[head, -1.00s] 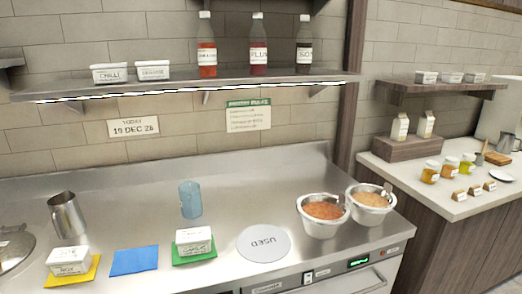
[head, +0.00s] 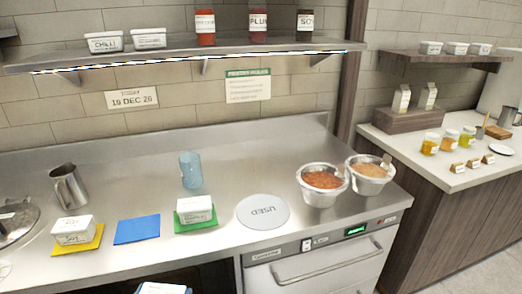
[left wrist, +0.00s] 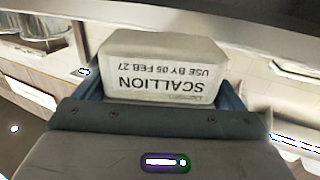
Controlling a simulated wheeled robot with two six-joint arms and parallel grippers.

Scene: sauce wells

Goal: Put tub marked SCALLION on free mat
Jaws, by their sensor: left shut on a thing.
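The white tub marked SCALLION (left wrist: 165,72) fills the middle of the left wrist view, its label upside down there. My left gripper (left wrist: 162,90) is shut on it, with a blue-grey finger on each side. In the head view the tub's pale top (head: 162,289) just shows at the bottom edge, in front of the counter. The blue mat (head: 137,229) lies bare on the counter. The yellow mat (head: 92,244) bears one white tub (head: 74,230), and the green mat (head: 206,226) bears another (head: 195,209). My right gripper is not in view.
A blue cup (head: 190,170) stands behind the green mat, and a steel jug (head: 69,187) stands behind the yellow one. A grey disc marked USED (head: 262,211) and two bowls of sauce (head: 322,186) (head: 369,176) are to the right. The steel behind the blue mat is clear.

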